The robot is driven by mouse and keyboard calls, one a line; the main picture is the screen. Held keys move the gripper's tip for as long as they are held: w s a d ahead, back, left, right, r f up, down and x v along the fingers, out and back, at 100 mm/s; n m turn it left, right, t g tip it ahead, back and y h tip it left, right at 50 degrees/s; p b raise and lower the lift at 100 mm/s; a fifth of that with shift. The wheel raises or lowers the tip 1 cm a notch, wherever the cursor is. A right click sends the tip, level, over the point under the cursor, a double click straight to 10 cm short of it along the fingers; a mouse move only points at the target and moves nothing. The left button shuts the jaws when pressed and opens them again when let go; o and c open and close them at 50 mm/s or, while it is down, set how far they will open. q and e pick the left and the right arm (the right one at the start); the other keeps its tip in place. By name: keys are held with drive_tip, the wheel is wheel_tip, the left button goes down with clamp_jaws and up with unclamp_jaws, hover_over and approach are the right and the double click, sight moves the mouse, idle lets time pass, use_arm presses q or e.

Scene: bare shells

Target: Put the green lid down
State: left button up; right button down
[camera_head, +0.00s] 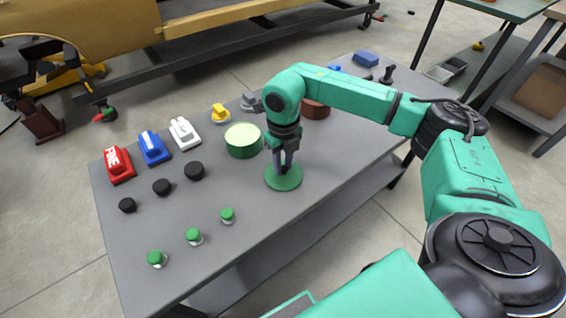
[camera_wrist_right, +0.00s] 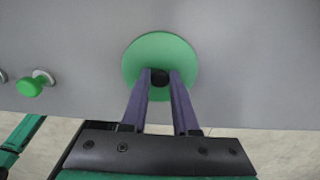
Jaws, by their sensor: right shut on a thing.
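The green lid (camera_head: 284,180) is a flat round disc with a dark knob, low over or on the grey table (camera_head: 225,195), near its front edge; I cannot tell whether it touches the table. My right gripper (camera_head: 284,168) points down and is shut on the lid's knob. In the right wrist view the lid (camera_wrist_right: 160,52) lies flat beyond the two fingers, and the gripper's fingertips (camera_wrist_right: 160,78) are on either side of the black knob. An open green pot (camera_head: 243,140) with a pale inside stands just behind and left of the lid. My left gripper is not in view.
Several green knobs (camera_head: 193,236) line the table's front left. Black knobs (camera_head: 162,187) and red, blue and white switch-like blocks (camera_head: 119,165) stand at the left. A yellow piece (camera_head: 220,113) and a brown-red round thing (camera_head: 315,109) are farther back.

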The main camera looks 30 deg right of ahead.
sight(283, 167)
drive_tip(key=shift+f, duration=0.1)
drive_tip(key=c, duration=0.7)
unclamp_jaws()
drive_tip(key=shift+r, duration=0.3)
wheel_tip(283, 167, up, 12)
drive_tip(key=shift+f, duration=0.1)
